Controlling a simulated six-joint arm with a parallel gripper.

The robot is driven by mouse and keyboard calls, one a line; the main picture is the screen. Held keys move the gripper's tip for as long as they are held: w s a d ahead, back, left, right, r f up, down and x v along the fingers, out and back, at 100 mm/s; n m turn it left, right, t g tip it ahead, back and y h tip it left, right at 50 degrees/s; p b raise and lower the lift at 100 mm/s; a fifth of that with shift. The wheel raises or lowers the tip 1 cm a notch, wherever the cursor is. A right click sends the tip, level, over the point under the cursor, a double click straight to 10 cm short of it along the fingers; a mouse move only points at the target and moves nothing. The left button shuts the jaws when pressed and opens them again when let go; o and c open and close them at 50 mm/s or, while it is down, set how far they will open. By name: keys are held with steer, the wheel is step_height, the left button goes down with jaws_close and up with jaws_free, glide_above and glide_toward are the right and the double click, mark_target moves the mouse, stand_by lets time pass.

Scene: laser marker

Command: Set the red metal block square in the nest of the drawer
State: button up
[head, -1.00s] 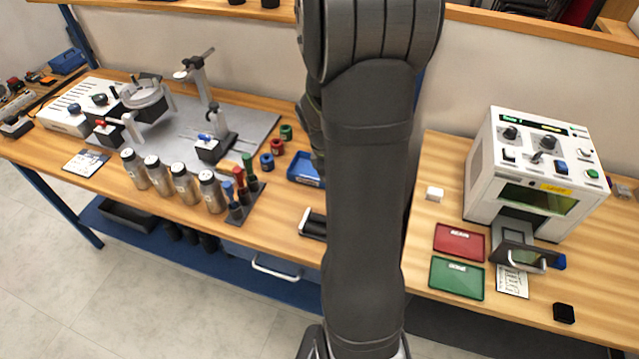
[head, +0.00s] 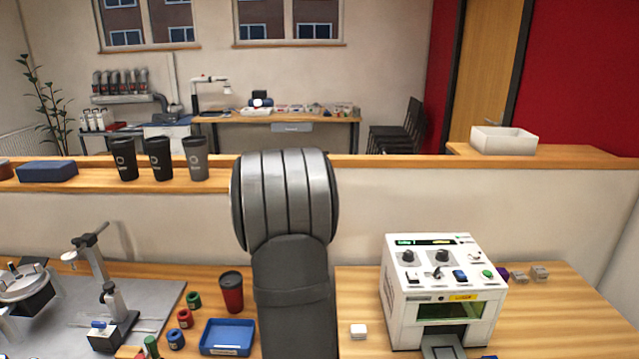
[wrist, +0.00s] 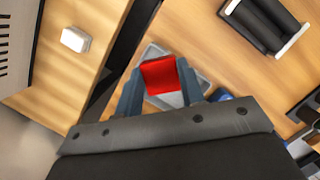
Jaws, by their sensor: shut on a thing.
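My gripper (wrist: 160,88) shows only in the wrist view, with its two blue-grey fingers shut on the red metal block (wrist: 159,74). The block sits between the fingertips, above or on a grey tray (wrist: 153,49); I cannot tell whether it touches the tray. In the head view my arm stands in the middle and hides the gripper and block. The drawer (head: 443,346) sticks out from the front of the white laser marker (head: 440,290), at the lower right. Its nest is cut off or too small to make out.
A white block (head: 358,331) stands left of the marker; it also shows in the wrist view (wrist: 75,40). A blue tray (head: 226,337) and a dark red cup (head: 231,293) are left of my arm. A black holder (wrist: 266,26) lies near the grey tray. A dark gap (wrist: 125,45) crosses the wrist view.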

steer(key=w+d+f+m+y, duration=0.1)
steer(key=w+d+m+y, duration=0.1)
steer(key=w+d+m, duration=0.3)
steer(key=shift+w+d+f+m+g, duration=0.25)
steer(key=shift+m+g, duration=0.15)
steer(key=shift+m, duration=1.8)
steer(key=s+a+r, duration=0.3)
steer(key=s+a, duration=0.6)
steer(key=s, duration=0.3)
steer(key=a+f, duration=0.2)
steer(key=a, duration=0.2)
steer(key=a+f, duration=0.2)
steer(key=a, duration=0.2)
steer(key=a+f, duration=0.3)
steer(key=a, duration=0.1)
steer(key=shift+w, duration=0.3)
steer(key=shift+f, duration=2.05)
steer(key=shift+f, duration=0.15)
